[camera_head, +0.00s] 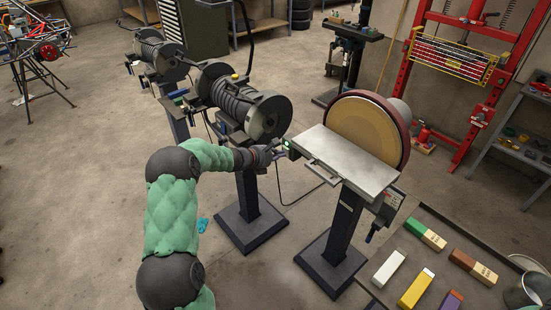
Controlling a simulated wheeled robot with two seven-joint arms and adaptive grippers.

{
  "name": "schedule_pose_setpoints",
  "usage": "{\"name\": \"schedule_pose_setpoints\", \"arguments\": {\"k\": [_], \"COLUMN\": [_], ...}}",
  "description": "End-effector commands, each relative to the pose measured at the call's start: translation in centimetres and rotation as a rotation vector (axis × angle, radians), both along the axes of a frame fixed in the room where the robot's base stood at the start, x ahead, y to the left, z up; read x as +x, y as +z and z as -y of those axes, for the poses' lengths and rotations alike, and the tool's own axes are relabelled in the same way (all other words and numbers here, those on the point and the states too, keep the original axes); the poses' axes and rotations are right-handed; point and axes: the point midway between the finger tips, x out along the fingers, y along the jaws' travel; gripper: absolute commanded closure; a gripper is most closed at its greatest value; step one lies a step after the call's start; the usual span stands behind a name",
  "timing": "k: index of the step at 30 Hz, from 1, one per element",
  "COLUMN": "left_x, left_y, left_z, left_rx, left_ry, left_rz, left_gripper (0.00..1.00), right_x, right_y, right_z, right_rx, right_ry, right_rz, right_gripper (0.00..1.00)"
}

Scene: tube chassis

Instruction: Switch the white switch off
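The disc sander (362,132) stands at the centre right, with a flat grey work table (345,160) on a dark pedestal. My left arm, with green covers, reaches up from the bottom. My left gripper (273,152) is just left of the switch box, close to it; I cannot tell whether it touches. Its fingers are too small and dark to tell open from shut. My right gripper is not in view.
A second machine with dark drums (240,105) stands just behind my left gripper. A dark tray (450,245) with several coloured blocks is at the lower right. A red press frame (480,100) stands behind. Open concrete floor lies to the left.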

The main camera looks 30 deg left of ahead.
Motion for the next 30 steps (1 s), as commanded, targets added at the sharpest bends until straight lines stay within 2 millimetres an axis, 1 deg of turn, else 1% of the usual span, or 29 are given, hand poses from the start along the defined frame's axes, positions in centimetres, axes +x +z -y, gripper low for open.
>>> {"name": "schedule_pose_setpoints", "arguments": {"k": [8, 13, 21, 30], "left_x": [0.0, 0.8, 0.7, 0.7], "left_y": [0.0, 0.6, 0.4, 1.6], "left_z": [0.0, 0.2, 0.2, 0.2], "left_rx": [0.001, 0.003, 0.002, 0.003], "left_ry": [0.0, 0.0, 0.0, 0.0], "left_rz": [0.0, -0.006, -0.006, -0.006], "left_gripper": [1.0, 1.0, 1.0, 1.0], "right_x": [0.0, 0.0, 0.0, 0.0], "right_y": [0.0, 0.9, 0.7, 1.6], "right_z": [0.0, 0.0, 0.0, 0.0], "right_rx": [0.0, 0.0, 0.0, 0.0], "right_ry": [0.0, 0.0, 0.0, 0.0], "right_rz": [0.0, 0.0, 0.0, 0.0], "right_gripper": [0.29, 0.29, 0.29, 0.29]}}
